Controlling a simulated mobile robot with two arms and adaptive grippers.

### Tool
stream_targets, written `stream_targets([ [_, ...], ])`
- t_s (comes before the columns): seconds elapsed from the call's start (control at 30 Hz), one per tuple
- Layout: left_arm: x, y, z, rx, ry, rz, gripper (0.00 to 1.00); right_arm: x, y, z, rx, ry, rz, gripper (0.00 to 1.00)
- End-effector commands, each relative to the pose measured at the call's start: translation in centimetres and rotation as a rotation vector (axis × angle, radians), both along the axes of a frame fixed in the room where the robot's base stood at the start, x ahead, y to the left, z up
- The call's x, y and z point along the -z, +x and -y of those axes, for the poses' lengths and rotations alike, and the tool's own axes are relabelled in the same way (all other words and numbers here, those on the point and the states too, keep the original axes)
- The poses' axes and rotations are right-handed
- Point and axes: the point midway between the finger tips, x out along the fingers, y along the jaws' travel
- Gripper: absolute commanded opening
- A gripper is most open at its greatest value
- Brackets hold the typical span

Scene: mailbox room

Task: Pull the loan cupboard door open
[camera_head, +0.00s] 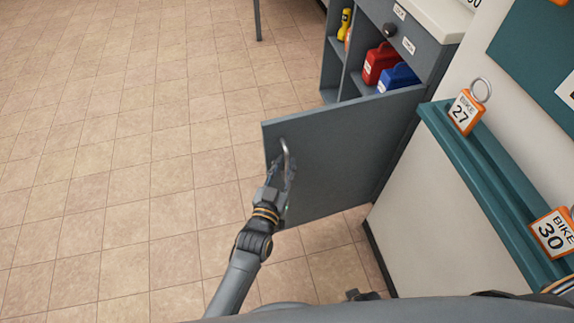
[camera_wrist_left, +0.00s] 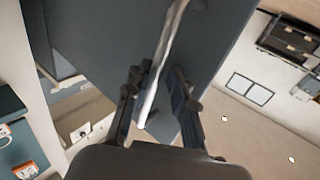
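The grey loan cupboard door (camera_head: 340,155) stands well open, swung out from the cupboard (camera_head: 440,55). Its curved metal handle (camera_head: 287,160) is near the door's free edge. My left gripper (camera_head: 280,175) is at this handle, on the door's outer face. In the left wrist view the handle (camera_wrist_left: 162,65) passes between the two fingers of my left gripper (camera_wrist_left: 158,95). The fingers are apart, with gaps showing beside the bar. The door panel (camera_wrist_left: 100,35) fills much of that view behind them.
Inside the cupboard are a red case (camera_head: 379,62), a blue case (camera_head: 398,78) and a yellow item (camera_head: 345,24). A drawer with a dark knob (camera_head: 389,30) is above. A teal ledge (camera_head: 490,185) with orange bike tags (camera_head: 465,111) is at right. The tiled floor (camera_head: 120,130) at left is clear.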

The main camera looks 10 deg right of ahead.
Motion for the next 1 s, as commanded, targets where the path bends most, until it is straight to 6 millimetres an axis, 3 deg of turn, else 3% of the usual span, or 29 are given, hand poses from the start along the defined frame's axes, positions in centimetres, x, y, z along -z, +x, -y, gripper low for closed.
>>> stream_targets([
  [0.33,-0.1,-0.2,0.3,0.004,-0.004,-0.002,0.33,0.0,-0.2,-0.2,0.003,0.004,-0.006,0.40],
  [0.47,0.0,-1.1,-0.1,0.004,-0.003,-0.003,0.33,0.1,-0.3,-0.2,0.003,0.002,-0.006,0.40],
  [0.8,0.1,-7.4,-3.1,0.003,-0.002,-0.004,0.33,0.1,-0.2,-0.1,0.002,0.001,-0.004,0.40],
  [1.0,0.1,-10.1,-4.5,0.002,-0.002,-0.004,0.33,0.1,-0.2,0.0,0.001,0.000,-0.004,0.40],
])
